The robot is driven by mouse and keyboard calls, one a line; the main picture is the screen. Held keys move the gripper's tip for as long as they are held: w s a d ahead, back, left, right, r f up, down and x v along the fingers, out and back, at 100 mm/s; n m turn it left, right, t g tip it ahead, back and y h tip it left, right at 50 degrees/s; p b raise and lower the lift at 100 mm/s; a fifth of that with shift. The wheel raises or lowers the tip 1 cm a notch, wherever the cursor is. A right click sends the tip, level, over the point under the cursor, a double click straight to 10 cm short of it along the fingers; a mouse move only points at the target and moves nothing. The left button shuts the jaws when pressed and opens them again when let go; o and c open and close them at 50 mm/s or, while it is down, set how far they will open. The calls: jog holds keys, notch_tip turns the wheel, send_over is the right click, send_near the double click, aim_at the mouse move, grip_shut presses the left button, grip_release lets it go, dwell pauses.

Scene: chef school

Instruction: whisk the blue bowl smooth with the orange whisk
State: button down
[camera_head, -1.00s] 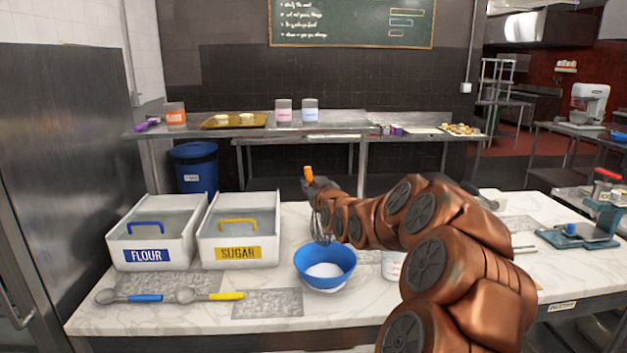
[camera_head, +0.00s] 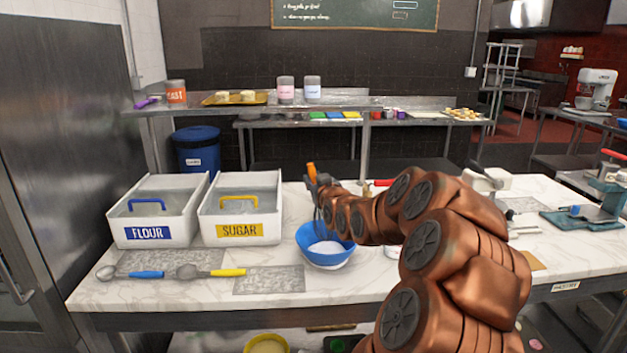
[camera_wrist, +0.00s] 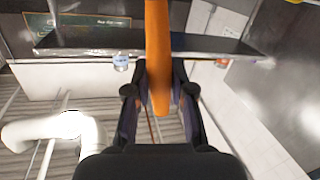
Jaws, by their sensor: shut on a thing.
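The blue bowl (camera_head: 309,256) stands on the marble counter with white contents in it. My gripper (camera_head: 319,184) is shut on the orange whisk, whose handle (camera_head: 311,172) sticks up above the fingers. The whisk's wires hang down at the bowl's far left side, and their lower end overlaps the bowl's inside. I cannot tell whether they touch the contents. In the wrist view, the orange handle (camera_wrist: 157,55) runs down between the dark fingers of my gripper (camera_wrist: 159,92). The bowl does not show there.
White flour (camera_head: 125,230) and sugar (camera_head: 210,222) bins stand left of the bowl. Two scoops, with blue (camera_head: 147,275) and yellow (camera_head: 228,272) handles, lie in front. A white tub behind my arm is mostly hidden. A blue-green press (camera_head: 590,215) stands at right.

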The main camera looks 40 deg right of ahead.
jog(key=shift+s+d+f+b, duration=0.2)
jog(key=shift+f+b, duration=0.55)
jog(key=shift+f, duration=0.25)
jog(key=shift+s+d+f+b, duration=0.1)
jog(key=shift+d+f+b, duration=0.05)
jog(key=shift+f+b, duration=0.7)
jog(key=shift+f, duration=0.15)
